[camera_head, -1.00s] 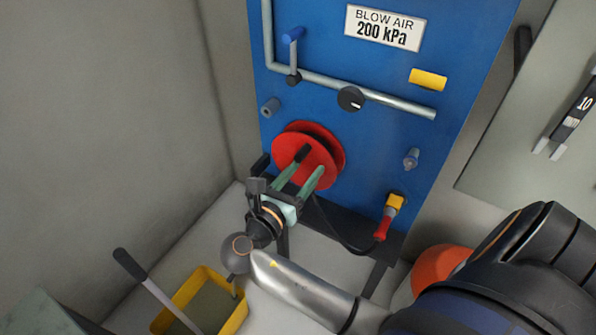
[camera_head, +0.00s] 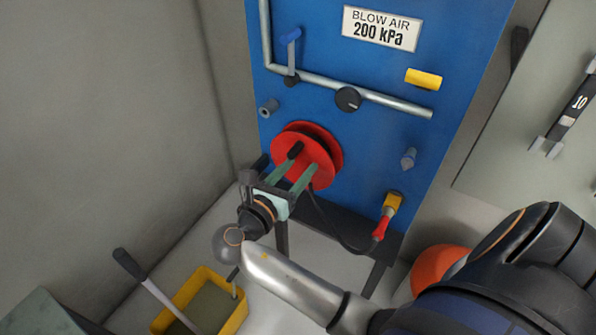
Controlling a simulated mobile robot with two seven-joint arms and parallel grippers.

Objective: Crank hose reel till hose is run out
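The red hose reel (camera_head: 322,151) is mounted low on the blue panel. Its black crank handle (camera_head: 295,150) stands out from the front face, toward the upper left of the disc. A black hose (camera_head: 330,225) hangs below the reel and curves to a red nozzle (camera_head: 380,228) held at a yellow fitting. My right gripper (camera_head: 305,162) is in front of the reel with its green fingers spread apart. The handle is at the tip of the left finger; I cannot tell whether they touch. My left gripper is out of view.
A blue-handled lever (camera_head: 291,37), a black knob (camera_head: 348,99) and a pipe (camera_head: 395,101) are above the reel. A yellow bucket (camera_head: 238,318) stands on the floor below. An orange round object (camera_head: 437,268) is at lower right. A grey wall bounds the left.

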